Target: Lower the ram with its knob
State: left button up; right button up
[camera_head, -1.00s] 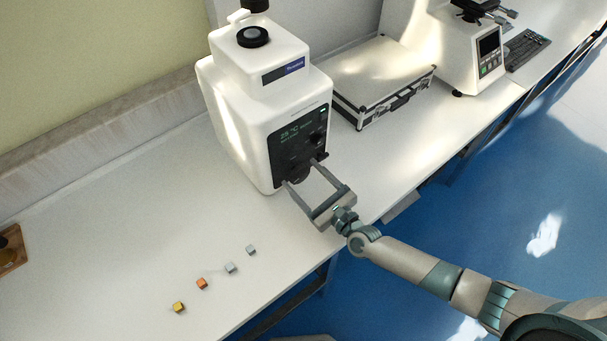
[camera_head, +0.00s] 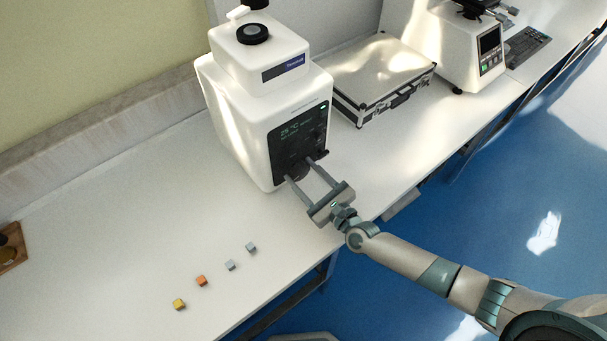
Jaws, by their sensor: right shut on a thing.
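A tall white tester (camera_head: 235,115) stands on the bench with a dark front panel (camera_head: 284,136) that has a lit green readout. My right gripper (camera_head: 300,169) reaches in from the lower right to the bottom of this panel. Its two long fingers are shut on a dark knob (camera_head: 298,173), which is partly hidden between the fingertips. A black round cap (camera_head: 252,34) sits on top of the tester. I cannot make out the ram. My left gripper is not in view.
A silver case (camera_head: 382,75) lies right of the tester, with a second white machine (camera_head: 462,50) and a keyboard (camera_head: 527,46) beyond. Several small cubes (camera_head: 201,281) lie at the front of the white bench (camera_head: 120,220). A wooden block (camera_head: 12,248) is at the left edge.

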jog(key=n+b, duration=0.1)
jog(key=n, duration=0.2)
jog(key=shift+s+f+b, duration=0.1)
jog(key=shift+f+b, duration=0.05)
jog(key=shift+b, duration=0.15)
jog(key=shift+a+n+b, duration=0.1)
jog(key=shift+n+b, duration=0.45)
jog(key=shift+n, duration=1.25)
jog(key=o, duration=1.1)
jog(key=shift+c, duration=0.2)
jog(key=shift+s, duration=0.15)
jog(key=b+v, duration=0.4)
jog(key=v, duration=1.2)
jog(key=shift+f+b, duration=0.1)
jog(key=shift+b, duration=0.2)
jog(key=shift+s+d, duration=0.4)
jog(key=shift+s, duration=0.1)
